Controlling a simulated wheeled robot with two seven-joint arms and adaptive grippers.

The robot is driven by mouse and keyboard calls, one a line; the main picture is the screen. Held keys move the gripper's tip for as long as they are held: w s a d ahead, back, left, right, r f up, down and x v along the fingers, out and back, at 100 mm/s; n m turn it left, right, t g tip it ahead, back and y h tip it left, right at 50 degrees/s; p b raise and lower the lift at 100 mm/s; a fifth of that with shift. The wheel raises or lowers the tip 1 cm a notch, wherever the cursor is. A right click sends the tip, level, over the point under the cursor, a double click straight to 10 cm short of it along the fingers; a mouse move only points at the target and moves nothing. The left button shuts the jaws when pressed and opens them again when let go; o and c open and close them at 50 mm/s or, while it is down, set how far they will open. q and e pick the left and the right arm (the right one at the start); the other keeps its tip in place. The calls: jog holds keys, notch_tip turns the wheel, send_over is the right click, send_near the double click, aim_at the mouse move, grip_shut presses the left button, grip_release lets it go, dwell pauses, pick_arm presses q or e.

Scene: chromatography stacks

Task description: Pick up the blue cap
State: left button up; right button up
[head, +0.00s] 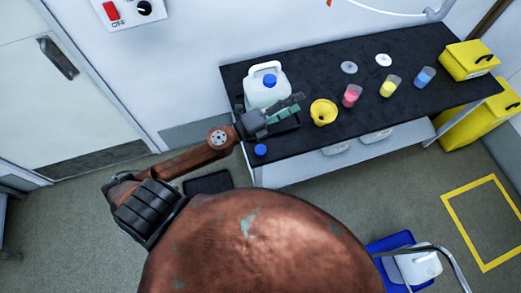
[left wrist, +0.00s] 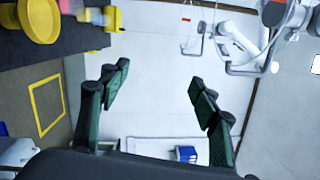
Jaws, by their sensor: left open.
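A loose blue cap (head: 261,150) lies on the black bench top near its front left edge. A second blue cap (head: 269,80) sits on top of the white jug (head: 264,95) at the back left of the bench. My left gripper (head: 298,104) is open and empty. It is in front of and right of the jug, above and behind the loose cap, with its fingers pointing right. In the left wrist view the gripper's spread green fingers (left wrist: 160,78) have nothing between them. The loose cap does not show there. My right gripper is not in view.
A yellow funnel (head: 323,112) stands right of my left gripper; it also shows in the left wrist view (left wrist: 40,20). Beakers of red (head: 351,96), yellow (head: 389,87) and blue (head: 424,77) liquid stand farther right. A yellow box (head: 467,60) occupies the right end.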

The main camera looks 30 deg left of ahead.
pick_arm(q)
jog(key=s+d+f+m+g+h, duration=0.3)
jog(key=d+m+g, duration=0.1)
jog(key=d+m, duration=0.25)
jog(key=m+g+y, duration=0.9)
jog(key=m, duration=0.3)
send_near(259, 150)
jog(key=d, duration=0.2)
jog(key=f, duration=0.3)
jog(key=shift+w+a+n+y, duration=0.2)
jog(key=shift+w+n+y, duration=0.1)
jog(key=shift+w, duration=0.1)
jog(key=shift+x, duration=2.8)
jog(key=shift+w+a, duration=0.2)
jog(key=shift+c, duration=0.4)
